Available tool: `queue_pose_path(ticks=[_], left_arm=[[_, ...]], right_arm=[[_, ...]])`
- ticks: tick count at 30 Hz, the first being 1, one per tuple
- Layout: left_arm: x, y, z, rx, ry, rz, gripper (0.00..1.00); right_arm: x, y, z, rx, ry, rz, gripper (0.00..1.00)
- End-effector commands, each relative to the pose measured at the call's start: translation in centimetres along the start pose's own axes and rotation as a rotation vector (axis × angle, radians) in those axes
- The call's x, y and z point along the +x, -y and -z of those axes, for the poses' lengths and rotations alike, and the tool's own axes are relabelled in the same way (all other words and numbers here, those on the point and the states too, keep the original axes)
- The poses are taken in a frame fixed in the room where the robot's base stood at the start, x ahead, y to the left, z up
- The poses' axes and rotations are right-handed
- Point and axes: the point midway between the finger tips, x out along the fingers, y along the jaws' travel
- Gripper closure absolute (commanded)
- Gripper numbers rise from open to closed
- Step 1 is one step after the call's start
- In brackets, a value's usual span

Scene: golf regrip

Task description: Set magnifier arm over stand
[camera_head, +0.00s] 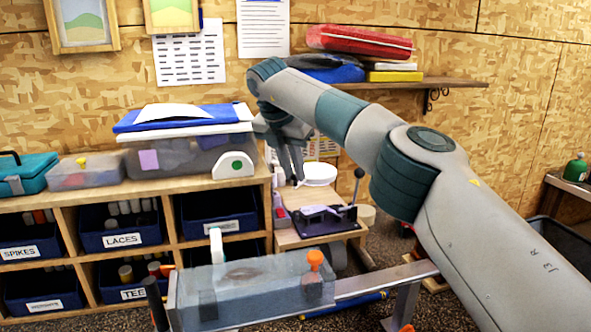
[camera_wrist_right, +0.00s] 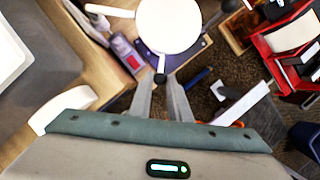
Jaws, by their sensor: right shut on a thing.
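The magnifier (camera_head: 319,173) has a round white head, which looks large in the right wrist view (camera_wrist_right: 168,24). A white arm runs from its left side in the wrist view, and a short stem with a black end points toward my fingers. My right gripper (camera_head: 297,181) is shut on this black-ended stem, between its fingertips in the wrist view (camera_wrist_right: 161,84). The stand (camera_head: 322,220), dark and purple with a black-knobbed lever, sits on a small wooden bench. The magnifier head overlaps part of it in the wrist view; the height between them is unclear. My left gripper is out of view.
A wooden cubby shelf (camera_head: 158,197) with labelled blue bins stands left of the bench. A grey clamp block (camera_head: 250,287) with an orange knob is in front. A red tool rack (camera_wrist_right: 292,45) shows at right in the wrist view. A wall shelf (camera_head: 420,84) is behind my arm.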

Motion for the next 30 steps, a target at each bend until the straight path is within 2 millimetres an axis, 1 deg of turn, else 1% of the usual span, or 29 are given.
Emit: queue_pose_path(ticks=[8,9,11,12,23,26,30], left_arm=[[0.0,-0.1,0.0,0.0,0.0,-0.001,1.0],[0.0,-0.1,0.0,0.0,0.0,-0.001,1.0],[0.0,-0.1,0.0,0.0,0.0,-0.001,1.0],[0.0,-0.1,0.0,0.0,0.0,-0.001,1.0],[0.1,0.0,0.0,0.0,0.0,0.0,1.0],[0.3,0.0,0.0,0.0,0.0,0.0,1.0],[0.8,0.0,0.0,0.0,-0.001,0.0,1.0]], right_arm=[[-0.2,-0.2,0.1,-0.001,0.001,-0.005,1.0],[-0.2,-0.2,0.1,-0.001,0.001,-0.005,0.81],[-0.2,-0.2,0.1,-0.002,0.0,-0.005,0.67],[-0.1,-0.2,0.1,-0.002,0.0,-0.004,0.65],[-0.2,-0.1,0.1,-0.001,0.0,-0.003,0.65],[-0.7,-0.1,0.1,-0.001,0.001,-0.003,0.65],[-2.0,-0.1,0.1,0.0,0.002,-0.003,0.65]])
